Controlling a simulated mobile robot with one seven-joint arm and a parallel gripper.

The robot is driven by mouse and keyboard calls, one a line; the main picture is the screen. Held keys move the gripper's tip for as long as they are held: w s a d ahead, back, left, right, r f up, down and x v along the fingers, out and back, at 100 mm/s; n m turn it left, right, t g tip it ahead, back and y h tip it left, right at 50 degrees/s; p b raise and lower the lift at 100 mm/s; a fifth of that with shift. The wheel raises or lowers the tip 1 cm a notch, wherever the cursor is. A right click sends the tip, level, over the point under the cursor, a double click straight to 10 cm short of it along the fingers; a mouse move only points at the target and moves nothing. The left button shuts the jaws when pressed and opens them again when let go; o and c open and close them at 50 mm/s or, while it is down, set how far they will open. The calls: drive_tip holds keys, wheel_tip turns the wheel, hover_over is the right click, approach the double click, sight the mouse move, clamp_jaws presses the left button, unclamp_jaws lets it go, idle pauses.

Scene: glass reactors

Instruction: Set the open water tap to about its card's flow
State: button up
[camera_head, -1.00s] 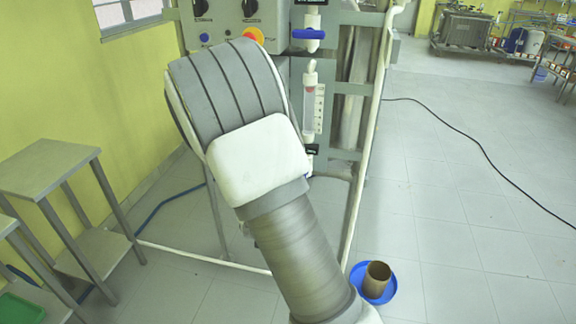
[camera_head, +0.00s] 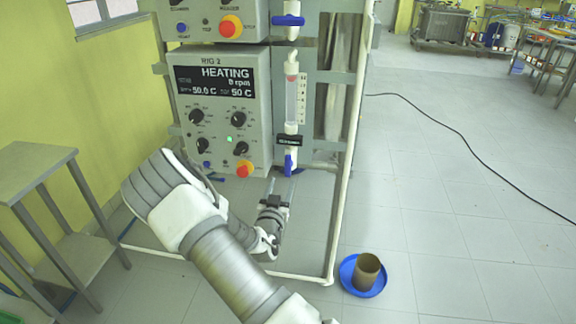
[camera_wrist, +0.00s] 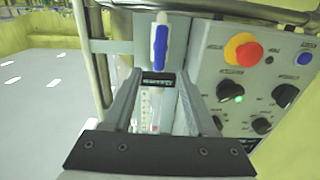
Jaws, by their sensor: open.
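The lower water tap has a blue handle (camera_head: 289,164) hanging straight down, in line with its white pipe. A small black card (camera_head: 289,140) sits just above it; its text is too small to read. Above that is a clear flow tube (camera_head: 291,98) with a scale. The upper tap's blue handle (camera_head: 288,20) lies crosswise. My gripper (camera_head: 282,182) is open and empty, just below the lower tap, fingers pointing up towards it. In the wrist view, seen inverted, the blue handle (camera_wrist: 160,46) lies beyond and between the open fingertips (camera_wrist: 158,76), apparently untouched.
A control panel (camera_head: 222,95) with knobs and a red button (camera_head: 244,169) stands left of the tap. A white frame post (camera_head: 346,170) stands to the right. A blue basin (camera_head: 349,275) holding a brown pot is on the floor. Open floor lies right.

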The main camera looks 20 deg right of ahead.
sight(287, 166)
drive_tip(key=x, duration=1.1)
drive_tip(key=shift+w+d+b, duration=0.15)
drive_tip(key=shift+d+b, duration=0.05)
drive_tip(key=shift+b, duration=0.15)
clamp_jaws()
